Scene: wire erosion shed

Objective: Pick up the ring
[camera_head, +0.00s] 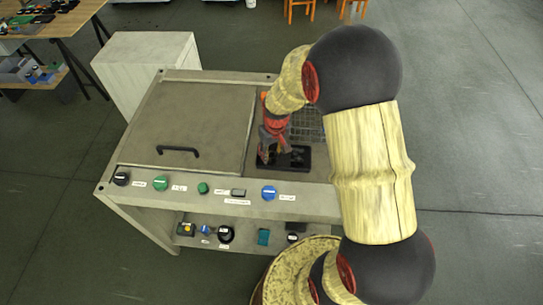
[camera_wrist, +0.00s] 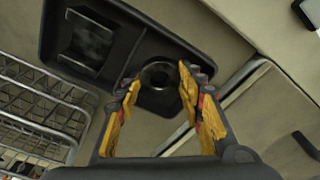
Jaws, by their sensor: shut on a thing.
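The ring (camera_wrist: 160,76) is dark and shiny, and sits over a round recess of a black tray (camera_wrist: 128,45). My gripper (camera_wrist: 159,80) has its yellow-padded fingers on either side of the ring and is shut on it. In the head view my gripper (camera_head: 267,154) points down at the left part of the black tray (camera_head: 296,160) on the bench top. The ring is hidden there. I cannot tell whether the ring is clear of the tray.
The tray's other pocket holds a dark square block (camera_wrist: 88,42). A wire basket (camera_head: 307,125) stands behind the tray. A bench lid with a black handle (camera_head: 178,150) lies to the left. Labelled knobs (camera_head: 161,183) line the front edge. The shelf below holds several small items.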

